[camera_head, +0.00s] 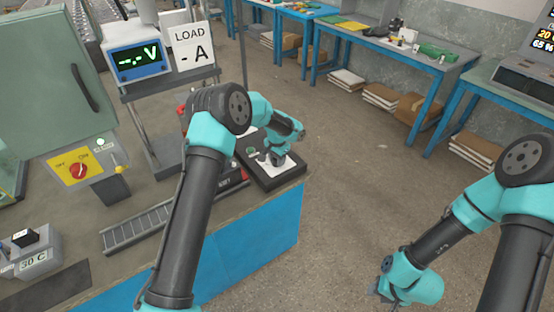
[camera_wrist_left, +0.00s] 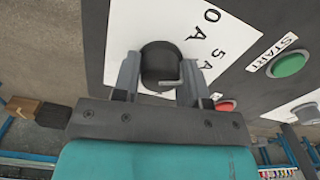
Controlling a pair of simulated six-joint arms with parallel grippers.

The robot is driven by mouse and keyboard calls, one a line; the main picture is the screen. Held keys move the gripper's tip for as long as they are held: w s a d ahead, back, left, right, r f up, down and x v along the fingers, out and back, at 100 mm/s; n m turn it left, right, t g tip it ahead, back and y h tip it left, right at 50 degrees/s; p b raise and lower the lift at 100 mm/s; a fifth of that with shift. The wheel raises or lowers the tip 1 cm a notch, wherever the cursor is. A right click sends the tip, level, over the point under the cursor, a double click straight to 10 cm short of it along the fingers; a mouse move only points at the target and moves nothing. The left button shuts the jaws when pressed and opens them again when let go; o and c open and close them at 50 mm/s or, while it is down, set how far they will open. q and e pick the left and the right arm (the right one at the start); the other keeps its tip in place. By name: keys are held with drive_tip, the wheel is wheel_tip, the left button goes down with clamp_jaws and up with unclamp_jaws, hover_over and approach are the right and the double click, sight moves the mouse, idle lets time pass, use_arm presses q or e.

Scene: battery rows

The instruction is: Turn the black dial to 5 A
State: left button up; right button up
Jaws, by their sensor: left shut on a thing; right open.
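The black dial (camera_wrist_left: 160,66) sits on a white plate (camera_wrist_left: 125,35) marked 0 A and 5 A, in the left wrist view. My left gripper (camera_wrist_left: 160,85) is shut on the dial, with one finger on each side. A light pointer mark shows on the dial, but I cannot tell which label it points at. In the head view my left gripper (camera_head: 277,158) is over the dark control box (camera_head: 285,178) at the bench corner, and it hides most of the dial. My right gripper (camera_head: 382,291) hangs low over the floor at the right, away from the bench; its fingers are hard to make out.
A green START button (camera_wrist_left: 290,63) and a red button (camera_wrist_left: 225,106) are beside the dial. A voltage display (camera_head: 137,60) reads dashes, and a LOAD card (camera_head: 192,46) reads "- A". A yellow plate with a red switch (camera_head: 78,171) is at the left.

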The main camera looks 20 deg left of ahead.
use_arm(q)
drive_tip(key=o, duration=0.9)
wheel_tip(320, 180, up, 17)
drive_tip(key=shift+r, duration=0.2)
idle(0.3)
